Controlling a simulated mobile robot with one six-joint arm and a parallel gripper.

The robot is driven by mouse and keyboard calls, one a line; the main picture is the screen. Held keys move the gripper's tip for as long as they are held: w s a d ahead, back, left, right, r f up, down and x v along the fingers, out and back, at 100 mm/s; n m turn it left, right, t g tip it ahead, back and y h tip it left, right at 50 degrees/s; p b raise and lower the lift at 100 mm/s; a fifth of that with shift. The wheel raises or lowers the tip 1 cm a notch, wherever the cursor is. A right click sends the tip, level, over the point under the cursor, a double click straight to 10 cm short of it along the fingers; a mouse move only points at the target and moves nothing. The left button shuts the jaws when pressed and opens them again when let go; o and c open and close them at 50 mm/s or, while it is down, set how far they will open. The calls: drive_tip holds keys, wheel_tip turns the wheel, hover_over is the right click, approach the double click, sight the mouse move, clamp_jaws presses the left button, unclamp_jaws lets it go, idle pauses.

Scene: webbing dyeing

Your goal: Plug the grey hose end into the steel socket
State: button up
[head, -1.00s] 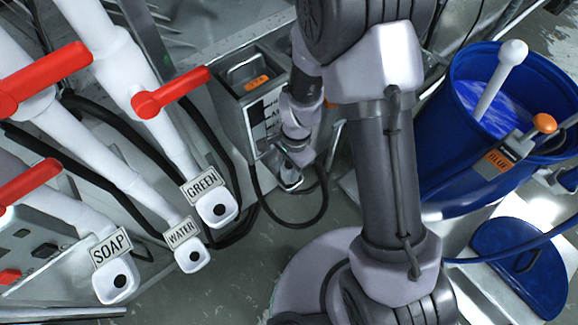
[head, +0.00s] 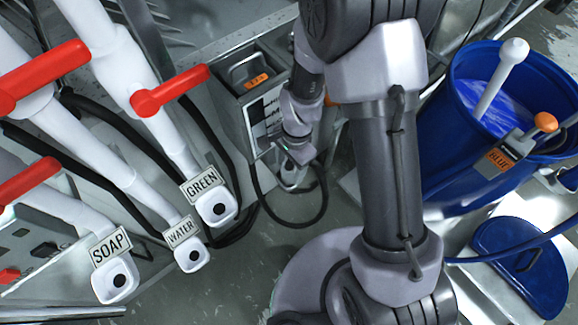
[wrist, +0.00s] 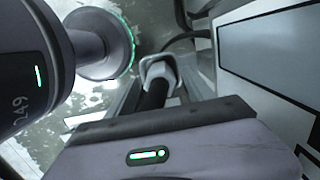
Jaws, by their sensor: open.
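My gripper (head: 281,158) points down in front of the steel box's near face. In the wrist view my gripper (wrist: 160,92) is open, with one finger on each side of a pale grey squarish end piece on a black stem, which looks like the grey hose end (wrist: 157,67). I cannot tell whether the fingers touch it. In the head view this grey end (head: 292,174) shows just below the gripper, partly covered by it, near a looped black hose (head: 303,226). I cannot make out the steel socket for certain.
The steel box (head: 232,104) stands behind the gripper. White spouts labelled GREEN (head: 217,207), WATER (head: 193,257) and SOAP (head: 116,283) stand at left, with red levers above. A blue barrel (head: 440,150) stands at right. A blue lid-like piece (head: 520,268) lies lower right.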

wheel_tip(320, 180, up, 23)
drive_tip(key=d+n+t+p, duration=0.1)
drive_tip(key=d+t+p, duration=0.15)
drive_tip(key=p, duration=0.35)
drive_tip(key=s+d+r+n+t, duration=0.4)
drive_tip(key=s+r, duration=0.7)
drive_tip(key=r, duration=0.3)
drive_tip(key=shift+s+r+n+y, duration=0.2)
drive_tip(key=shift+r+n+y, duration=0.15)
drive_tip(key=shift+n, duration=0.55)
